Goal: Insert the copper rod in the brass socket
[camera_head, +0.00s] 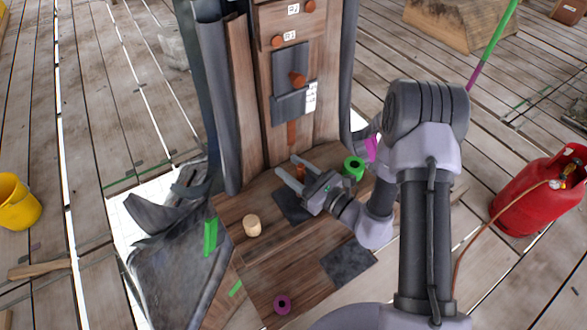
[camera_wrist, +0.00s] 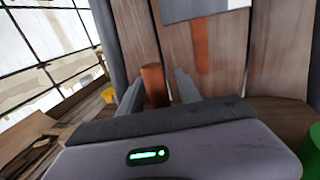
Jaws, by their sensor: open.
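A short upright copper rod (camera_head: 300,171) stands on or just above the wooden deck in front of the panelled column. My gripper (camera_head: 286,163) is open around it, with one finger on each side. In the wrist view the copper rod (camera_wrist: 154,86) stands between the spread fingers of my gripper (camera_wrist: 159,76), nearer the left one. I cannot see contact. The rod's lower end is hidden behind the gripper body. A flat copper strip (camera_head: 291,133) runs down the column below a grey box. I cannot make out a brass socket for certain.
The grey box (camera_head: 290,88) with a copper knob is on the column behind. A pale wooden cylinder (camera_head: 252,225) and a purple ring (camera_head: 282,304) are on the deck. A red gas bottle (camera_head: 540,195) stands right.

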